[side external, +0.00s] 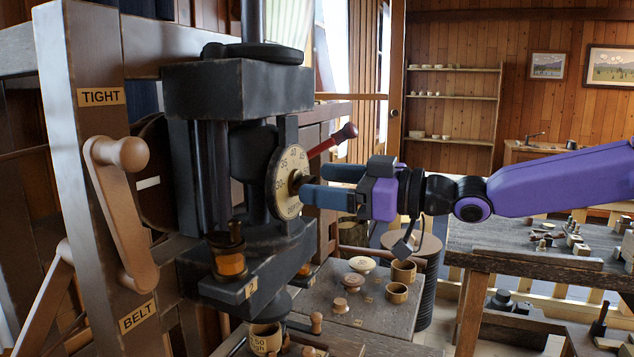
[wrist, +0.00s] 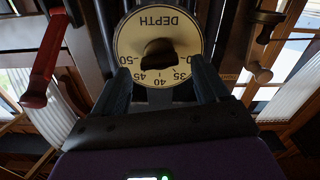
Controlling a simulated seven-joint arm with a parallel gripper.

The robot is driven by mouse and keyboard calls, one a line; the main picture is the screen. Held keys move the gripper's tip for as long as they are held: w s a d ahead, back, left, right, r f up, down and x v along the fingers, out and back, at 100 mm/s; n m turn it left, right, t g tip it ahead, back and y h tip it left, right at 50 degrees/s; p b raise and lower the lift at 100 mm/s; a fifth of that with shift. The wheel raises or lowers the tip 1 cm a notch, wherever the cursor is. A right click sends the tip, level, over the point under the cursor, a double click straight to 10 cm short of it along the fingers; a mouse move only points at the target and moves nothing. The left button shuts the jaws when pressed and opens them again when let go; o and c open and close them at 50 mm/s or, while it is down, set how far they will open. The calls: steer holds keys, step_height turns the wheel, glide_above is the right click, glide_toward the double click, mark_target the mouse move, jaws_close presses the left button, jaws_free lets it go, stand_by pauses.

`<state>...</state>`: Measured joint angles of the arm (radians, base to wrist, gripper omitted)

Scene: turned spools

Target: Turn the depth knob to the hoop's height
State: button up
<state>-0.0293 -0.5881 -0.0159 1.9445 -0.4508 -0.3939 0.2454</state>
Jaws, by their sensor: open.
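The depth dial (side external: 288,181) is a round cream plate with black numbers on the dark machine head. In the wrist view the dial (wrist: 134,28) shows the word DEPTH and numbers from 30 to 50, upside down. A dark knob (wrist: 158,54) sits at its centre. My gripper (side external: 304,185) is open in front of the dial, and its fingers point at the knob. In the wrist view my gripper (wrist: 160,75) has one finger on each side of the knob, with gaps. A wooden hoop marked 50 high (side external: 264,338) sits low under the machine head.
A red-handled lever (side external: 335,140) sticks out just above my gripper. A bench (side external: 372,318) below holds several small turned wooden pieces. A wooden crank (side external: 120,200) is on the left post, between the TIGHT and BELT labels. Another workbench stands at the right.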

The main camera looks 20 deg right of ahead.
steer(key=shift+x, duration=1)
steer(key=c, duration=1.1)
steer(key=shift+o, duration=0.2)
